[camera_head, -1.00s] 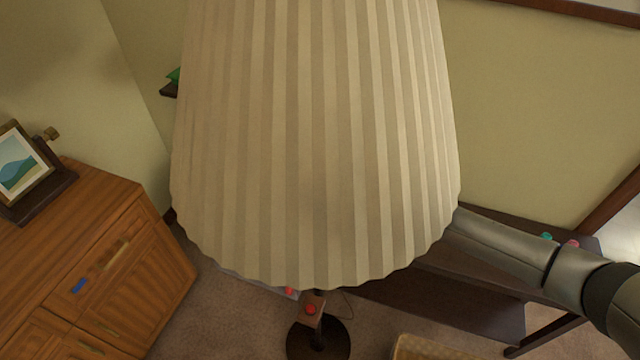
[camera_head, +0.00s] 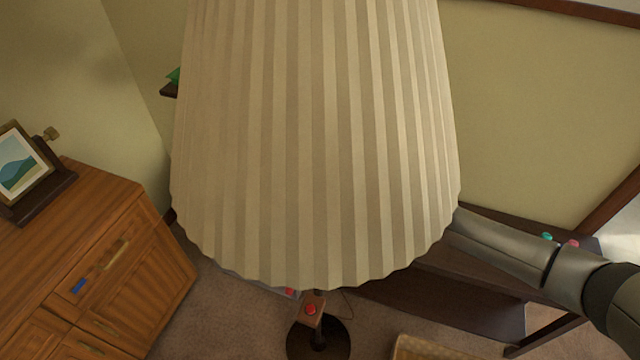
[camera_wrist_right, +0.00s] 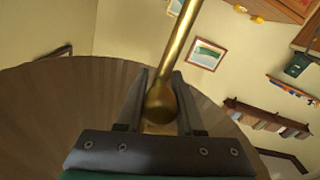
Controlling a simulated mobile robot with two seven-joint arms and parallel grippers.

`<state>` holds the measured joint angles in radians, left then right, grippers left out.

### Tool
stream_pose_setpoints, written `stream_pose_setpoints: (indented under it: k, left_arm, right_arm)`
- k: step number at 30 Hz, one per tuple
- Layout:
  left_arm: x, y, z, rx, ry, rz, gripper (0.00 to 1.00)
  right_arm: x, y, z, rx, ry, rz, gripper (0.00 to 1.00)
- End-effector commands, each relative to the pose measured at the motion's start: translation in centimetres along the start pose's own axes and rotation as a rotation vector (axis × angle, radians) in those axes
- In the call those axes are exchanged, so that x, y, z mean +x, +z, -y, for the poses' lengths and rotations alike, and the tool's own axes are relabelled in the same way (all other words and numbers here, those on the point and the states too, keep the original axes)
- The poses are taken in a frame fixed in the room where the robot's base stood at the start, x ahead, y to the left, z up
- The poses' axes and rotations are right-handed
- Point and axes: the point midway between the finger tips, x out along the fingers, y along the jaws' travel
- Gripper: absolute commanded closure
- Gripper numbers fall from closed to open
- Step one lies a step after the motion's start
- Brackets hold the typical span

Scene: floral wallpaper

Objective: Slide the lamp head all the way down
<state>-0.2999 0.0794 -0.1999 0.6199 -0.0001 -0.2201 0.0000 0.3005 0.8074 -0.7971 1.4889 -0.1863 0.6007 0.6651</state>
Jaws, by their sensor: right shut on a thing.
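The lamp's large pleated cream shade (camera_head: 315,150) fills the middle of the head view, with the dark round base (camera_head: 330,342) on the floor below. A small wooden block with a red button (camera_head: 311,309) shows just under the shade's rim. In the right wrist view, my right gripper (camera_wrist_right: 160,85) is shut on a brass rod (camera_wrist_right: 180,40) with a rounded end, with the shade (camera_wrist_right: 60,115) behind it. In the head view my right arm reaches in from the right, and its gripper is hidden behind the shade. My left gripper is not in view.
A wooden cabinet (camera_head: 125,255) with a framed picture (camera_head: 22,165) stands at left. A dark low table (camera_head: 450,305) with small green and pink items is behind my right arm. A woven item (camera_head: 430,348) sits at the bottom edge.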

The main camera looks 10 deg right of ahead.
Motion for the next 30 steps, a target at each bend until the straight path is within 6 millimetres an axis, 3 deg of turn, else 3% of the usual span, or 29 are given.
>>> stream_pose_setpoints:
  k: [5,11,30]
  left_arm:
    - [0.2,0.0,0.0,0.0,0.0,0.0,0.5]
    - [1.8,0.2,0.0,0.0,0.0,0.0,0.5]
    - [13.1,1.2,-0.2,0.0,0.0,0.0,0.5]
  right_arm:
    - [0.0,0.2,-0.1,-0.001,0.002,-0.001,1.0]
    - [0.0,2.2,0.5,0.0,0.002,0.0,1.0]
    - [-0.1,16.4,4.4,0.003,0.001,0.006,1.0]
